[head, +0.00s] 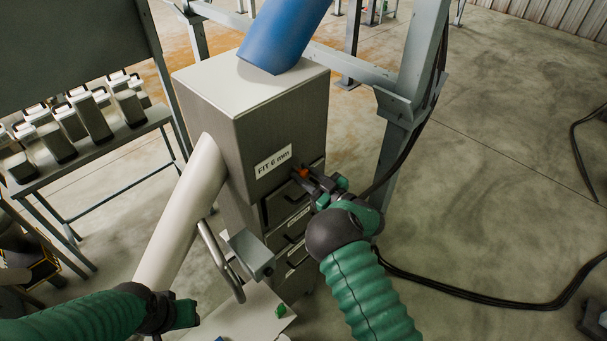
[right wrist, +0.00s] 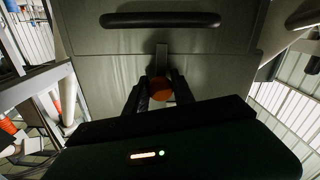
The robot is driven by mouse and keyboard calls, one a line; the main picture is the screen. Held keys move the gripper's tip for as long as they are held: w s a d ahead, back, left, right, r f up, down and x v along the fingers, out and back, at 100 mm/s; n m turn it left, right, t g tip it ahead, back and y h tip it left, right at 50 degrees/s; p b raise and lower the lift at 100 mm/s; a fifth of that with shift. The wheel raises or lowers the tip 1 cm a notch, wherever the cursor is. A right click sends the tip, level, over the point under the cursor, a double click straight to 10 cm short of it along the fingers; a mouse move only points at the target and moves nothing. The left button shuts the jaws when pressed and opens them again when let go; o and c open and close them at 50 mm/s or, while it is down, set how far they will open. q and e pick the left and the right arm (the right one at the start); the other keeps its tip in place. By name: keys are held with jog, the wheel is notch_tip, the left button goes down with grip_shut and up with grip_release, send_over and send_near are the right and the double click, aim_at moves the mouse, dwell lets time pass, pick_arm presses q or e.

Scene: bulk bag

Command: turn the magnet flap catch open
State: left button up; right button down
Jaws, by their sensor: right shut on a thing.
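The magnet flap catch has an orange knob (head: 301,173) on the front of the grey cabinet (head: 280,120), just right of a "FIT 6 mm" label. My right gripper (head: 306,179) reaches it from the lower right and is shut on it. In the right wrist view the orange knob (right wrist: 160,88) sits between the two dark fingers, with a flat metal bar running from it toward the panel. The fingers partly hide the knob. My left gripper (head: 180,313) is at the lower left, away from the catch; its fingers are not clear.
Drawers with dark handles (head: 294,238) lie below the catch. A pale pipe (head: 182,215) and a bent metal handle (head: 221,262) stand left of the cabinet. A blue pipe (head: 282,38) enters its top.

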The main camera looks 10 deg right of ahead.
jog(key=m+b, duration=0.1)
jog(key=m, duration=0.7)
jog(key=shift+r+m+b, duration=0.1)
jog(key=shift+m+b, duration=0.3)
jog(key=m, duration=0.3)
jog(key=shift+m, duration=2.1)
jog(key=c, duration=1.1)
grip_release()
jog(key=shift+d, duration=0.1)
jog(key=shift+o, duration=0.2)
jog(key=shift+s, duration=0.1)
